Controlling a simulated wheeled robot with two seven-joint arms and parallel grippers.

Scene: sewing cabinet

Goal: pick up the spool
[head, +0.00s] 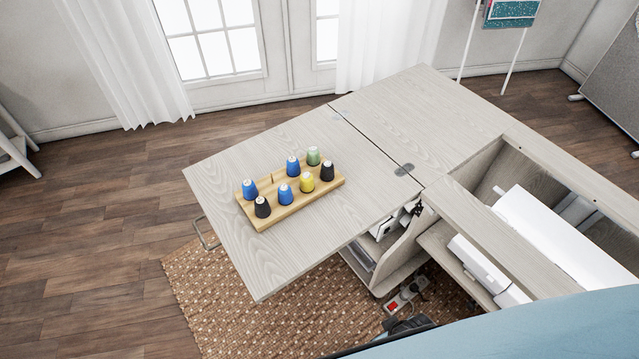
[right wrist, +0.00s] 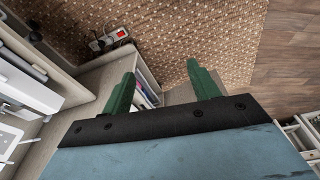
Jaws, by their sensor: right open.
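Several thread spools stand upright in a wooden rack (head: 273,222) on the cabinet's left leaf. They include a blue spool (head: 250,189), a black spool (head: 262,207), a yellow spool (head: 307,183) and a green spool (head: 313,156). Other blue and black ones stand among them. Which spool is meant cannot be told. My right gripper (right wrist: 163,82) is open and empty in the right wrist view, its two green fingers apart above the floor area by the cabinet. No spool shows in that view. My left gripper is in neither view.
The pale wooden leaf (head: 225,170) is clear around the rack. To the right, the cabinet has an open well with a white machine (head: 560,235). A power strip (head: 398,303) lies below on the woven rug (head: 215,300). Shelves stand under the top.

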